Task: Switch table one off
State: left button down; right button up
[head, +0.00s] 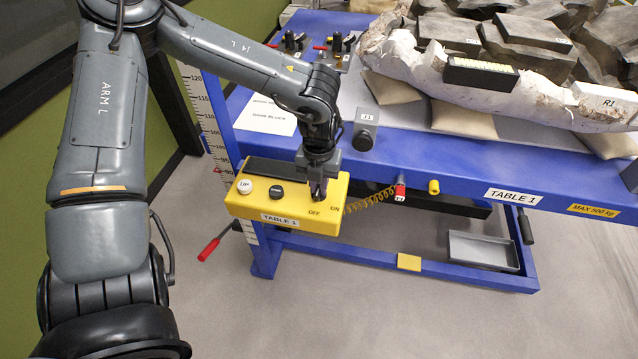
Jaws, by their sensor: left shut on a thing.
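The yellow control box (245,205) labelled TABLE 1 hangs at the left front corner of the blue table (450,180). Its top has a white UP button (245,187), a black button (276,192) and a switch spot marked OFF and ON at the right. My left gripper (317,198) points down onto that spot and is shut on the switch between the two labels. The fingers hide most of the switch, so I cannot tell which way it is turned. My right gripper is not in view.
A large plaster-jacketed fossil block (400,65) lies on sandbags (460,118) on the table. A grey block marked J1 (367,128) sits at the table edge beside my gripper. A coiled orange cable (368,202) runs right from the box. A red-handled lever (209,249) sticks out lower left.

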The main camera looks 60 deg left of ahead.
pick_arm(q)
jog(key=c, duration=1.1)
grip_release()
jog(key=shift+r, duration=0.1)
notch_tip(320, 180, up, 11)
jog(key=shift+f+p, duration=0.2)
jog(key=shift+p, duration=0.3)
